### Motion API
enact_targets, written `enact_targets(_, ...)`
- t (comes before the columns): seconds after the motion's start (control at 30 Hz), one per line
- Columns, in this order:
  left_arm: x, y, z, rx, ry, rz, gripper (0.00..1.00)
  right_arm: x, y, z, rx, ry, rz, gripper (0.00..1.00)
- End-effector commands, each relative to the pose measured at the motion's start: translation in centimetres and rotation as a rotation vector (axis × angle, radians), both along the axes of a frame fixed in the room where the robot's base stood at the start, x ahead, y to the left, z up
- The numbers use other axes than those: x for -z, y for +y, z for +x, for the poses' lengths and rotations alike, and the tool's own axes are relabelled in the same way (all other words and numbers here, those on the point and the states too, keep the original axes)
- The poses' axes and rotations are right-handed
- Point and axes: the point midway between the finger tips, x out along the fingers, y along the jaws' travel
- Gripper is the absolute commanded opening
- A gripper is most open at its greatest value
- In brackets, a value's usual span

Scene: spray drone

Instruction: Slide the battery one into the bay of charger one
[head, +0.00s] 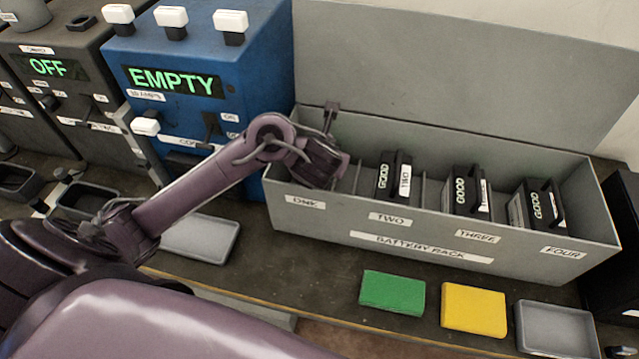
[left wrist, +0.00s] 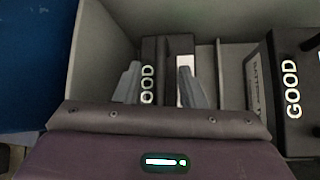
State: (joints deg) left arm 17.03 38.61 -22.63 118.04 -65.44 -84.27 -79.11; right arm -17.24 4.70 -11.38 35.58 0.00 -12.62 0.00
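Battery one, a dark block marked GOOD (left wrist: 149,88), stands in the leftmost slot of the grey battery rack (head: 400,225), whose first label is partly readable. In the head view my left gripper hides it. My left gripper (head: 322,165) is over that slot. In the left wrist view its two fingers (left wrist: 159,85) are spread, one near each side of the battery; whether they touch it is unclear. A blue charger (head: 205,55) reads EMPTY, with a dark bay (head: 185,160) low on its front, partly behind my arm. I cannot read which charger is one. My right gripper is out of view.
Batteries two (head: 393,178), three (head: 467,190) and four (head: 537,205) stand in the rack. A dark charger reading OFF (head: 48,68) is left of the blue one. Green (head: 392,292) and yellow (head: 473,309) pads and grey trays lie in front.

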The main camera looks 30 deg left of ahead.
Motion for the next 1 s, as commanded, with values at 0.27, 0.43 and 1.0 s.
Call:
enact_targets(0.27,0.08,0.06,0.13,0.0,0.001,-0.001,0.34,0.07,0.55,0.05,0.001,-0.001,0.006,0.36)
enact_targets(0.43,0.08,0.06,0.12,0.0,0.001,-0.001,0.12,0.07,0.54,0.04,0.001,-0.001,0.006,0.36)
enact_targets(1.0,0.09,0.02,0.11,0.001,0.0,0.0,0.0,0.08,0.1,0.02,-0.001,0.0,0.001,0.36)
